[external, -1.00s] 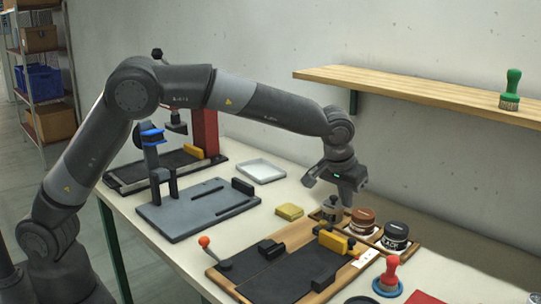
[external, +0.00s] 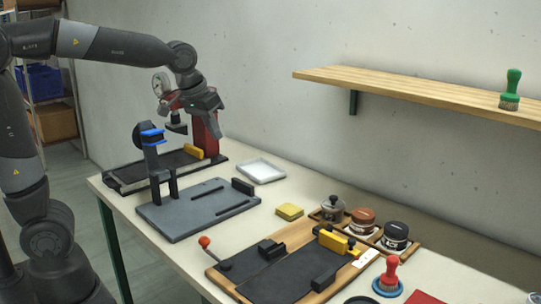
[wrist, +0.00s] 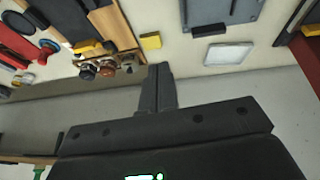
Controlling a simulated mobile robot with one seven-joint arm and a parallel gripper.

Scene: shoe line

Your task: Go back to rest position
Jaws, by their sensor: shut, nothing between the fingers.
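My gripper (external: 208,108) is raised over the far left of the workbench, in front of the top of the red press (external: 206,135) in the external view. In the wrist view my gripper (wrist: 160,68) shows its two dark fingers together, with nothing between them. Its fingers point toward the bench and touch nothing that I can see. My arm is bent and drawn back to the left.
A grey fixture plate (external: 200,208) with a blue-topped post, a white tray (external: 262,171), a yellow sponge (external: 290,211) and a wooden-framed board (external: 290,262) lie on the bench. Several jars stand at right. A wall shelf (external: 420,92) holds a green-handled brush (external: 511,90).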

